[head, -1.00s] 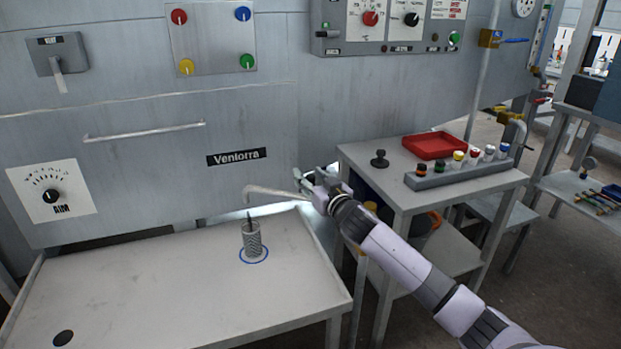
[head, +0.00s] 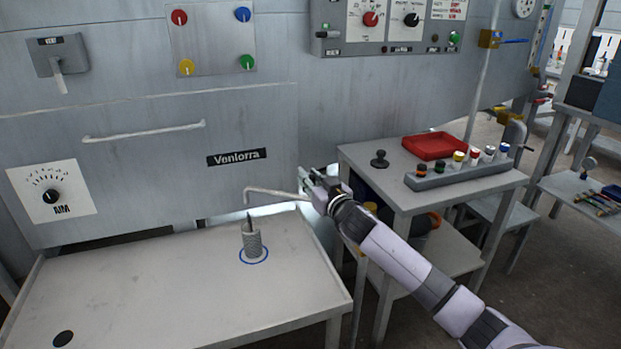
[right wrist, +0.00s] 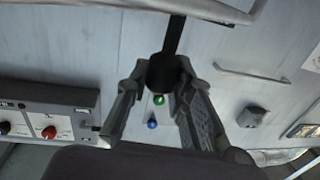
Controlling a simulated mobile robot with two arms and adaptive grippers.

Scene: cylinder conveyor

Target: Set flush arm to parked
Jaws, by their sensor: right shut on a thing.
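The flush arm, a thin pale bent pipe (head: 275,193), reaches left from my right gripper and its bent-down tip hangs above a ribbed grey cylinder (head: 252,244). The cylinder stands upright inside a blue ring on the table, with a dark pointed piece on top. My right gripper (head: 312,186) is at the pipe's right end. In the right wrist view, its fingers (right wrist: 160,90) are shut on a dark round knob (right wrist: 162,72) on a dark stem, and the pipe (right wrist: 225,10) crosses the top. My left gripper is out of view.
The pale table (head: 170,290) has a dark hole at lower left. A grey machine wall with a handle (head: 145,131) stands behind. On the right, a side table holds a red tray (head: 434,146), a black knob (head: 379,159) and a rack (head: 460,173) of capped vials.

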